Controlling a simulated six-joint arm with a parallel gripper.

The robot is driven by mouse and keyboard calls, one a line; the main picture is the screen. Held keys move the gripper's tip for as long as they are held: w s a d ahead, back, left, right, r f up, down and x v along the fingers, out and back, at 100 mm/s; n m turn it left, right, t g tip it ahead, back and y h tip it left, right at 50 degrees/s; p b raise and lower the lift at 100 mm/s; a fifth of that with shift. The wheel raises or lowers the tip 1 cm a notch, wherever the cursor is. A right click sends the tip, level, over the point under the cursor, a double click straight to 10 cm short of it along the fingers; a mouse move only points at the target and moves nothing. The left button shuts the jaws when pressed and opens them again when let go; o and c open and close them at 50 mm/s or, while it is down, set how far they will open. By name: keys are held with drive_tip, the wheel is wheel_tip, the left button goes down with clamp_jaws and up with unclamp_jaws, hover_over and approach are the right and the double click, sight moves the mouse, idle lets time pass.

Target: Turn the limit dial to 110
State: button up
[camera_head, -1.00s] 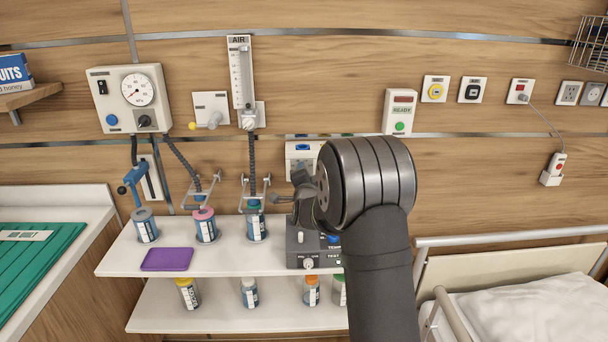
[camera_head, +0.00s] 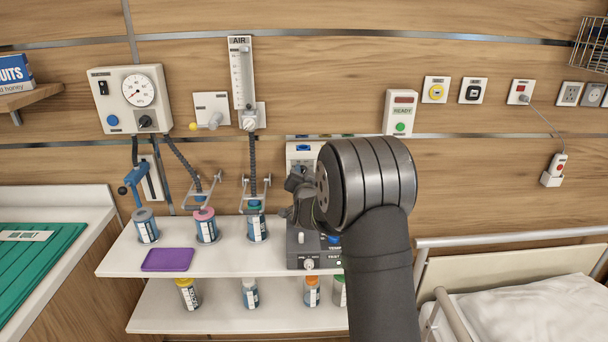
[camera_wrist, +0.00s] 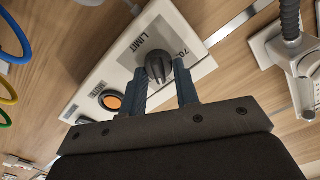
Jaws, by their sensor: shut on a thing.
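The limit dial (camera_wrist: 158,65) is a ribbed black knob on a white panel (camera_wrist: 103,83) in the wrist view. The word LIMIT and a 70 are printed near it; any further figures and the dial's pointer cannot be made out. My gripper (camera_wrist: 162,70) has one finger on each side of the knob and is shut on it. In the head view my gripper (camera_head: 297,196) is small and dark, left of my wrist, and my arm hides the dial.
An orange button (camera_wrist: 111,101) and another black knob (camera_wrist: 83,120) sit on the same panel. A corrugated hose (camera_wrist: 290,18) hangs at the upper right of the wrist view. In the head view, a shelf (camera_head: 115,262) with several jars and a dark unit (camera_head: 302,245) lies below.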

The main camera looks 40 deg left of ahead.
drive_tip(key=shift+n, duration=0.6)
drive_tip(key=o, duration=1)
drive_tip(key=shift+c, duration=0.2)
drive_tip(key=v, duration=1.7)
drive_tip(key=shift+s, duration=0.2)
drive_tip(key=shift+w+d+r, duration=0.1)
drive_tip(key=shift+r, duration=0.05)
drive_tip(key=x, duration=1.7)
drive_tip(key=shift+w, duration=0.1)
